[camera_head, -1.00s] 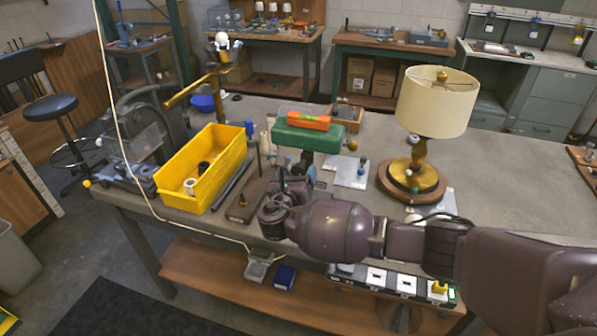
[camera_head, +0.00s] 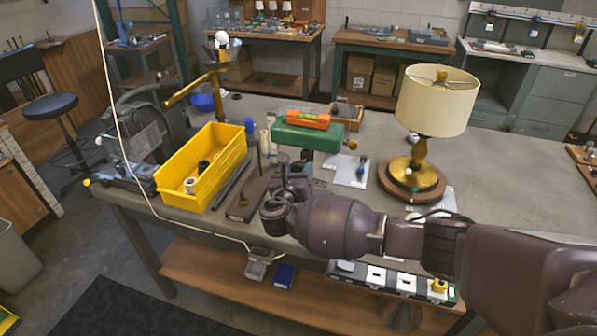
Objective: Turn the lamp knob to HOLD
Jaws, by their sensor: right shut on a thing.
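A lamp (camera_head: 437,103) with a cream shade and a brass stem stands upright on a round wood and brass base (camera_head: 413,180) at the right of the bench. A small pale knob-like part (camera_head: 413,139) shows beside the stem under the shade; any HOLD marking is too small to read. My right gripper (camera_head: 287,182) is near the bench's front edge, left of the lamp and well apart from it. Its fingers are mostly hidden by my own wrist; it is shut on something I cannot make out. My left gripper is not in view.
A yellow bin (camera_head: 203,172) with small parts stands left on the bench. A green case (camera_head: 308,137) with an orange level (camera_head: 308,115) on top is behind my right gripper. A white sheet (camera_head: 349,170) lies left of the lamp. The grey bench top (camera_head: 520,190) is clear at right.

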